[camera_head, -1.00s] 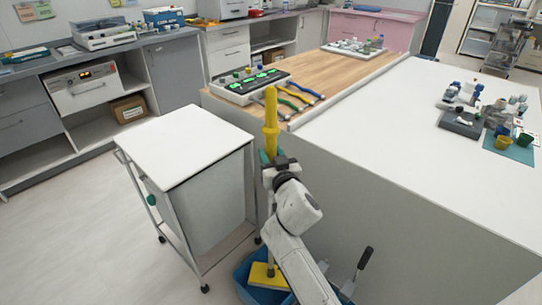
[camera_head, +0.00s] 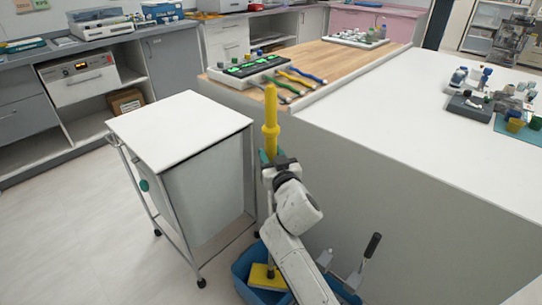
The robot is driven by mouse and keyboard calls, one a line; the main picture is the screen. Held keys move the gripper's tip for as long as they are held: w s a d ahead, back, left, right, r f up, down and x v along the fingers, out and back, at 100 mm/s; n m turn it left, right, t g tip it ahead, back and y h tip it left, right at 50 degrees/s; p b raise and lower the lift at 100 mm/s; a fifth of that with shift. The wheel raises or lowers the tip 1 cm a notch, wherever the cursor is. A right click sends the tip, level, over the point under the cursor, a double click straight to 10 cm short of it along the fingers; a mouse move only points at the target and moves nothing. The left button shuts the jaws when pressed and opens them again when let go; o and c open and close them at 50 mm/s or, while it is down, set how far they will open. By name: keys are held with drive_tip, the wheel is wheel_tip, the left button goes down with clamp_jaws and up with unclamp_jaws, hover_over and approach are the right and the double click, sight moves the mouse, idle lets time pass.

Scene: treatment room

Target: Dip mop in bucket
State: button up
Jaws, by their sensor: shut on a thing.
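The mop (camera_head: 270,122) has a yellow handle and stands close to upright in the lower middle of the view. Its yellow head (camera_head: 267,277) shows low down, at the blue bucket (camera_head: 241,268). The head appears within the bucket's outline; I cannot tell how deep it sits. My gripper (camera_head: 273,162) is shut on the mop handle, below the thick yellow grip. My arm hides part of the bucket and of the mop's lower shaft.
A white-topped trolley (camera_head: 180,129) on castors stands just left of the mop. A large island (camera_head: 420,100) with a white and wooden top fills the right. A dark-handled tool (camera_head: 372,246) stands at the bucket's right side. The floor at the left is clear.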

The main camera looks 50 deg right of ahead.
sight(273, 101)
drive_tip(key=shift+f+b, duration=2.9)
drive_tip(key=shift+f, duration=0.05)
drive_tip(key=shift+r+p, duration=9.6)
drive_tip(key=shift+r, duration=1.75)
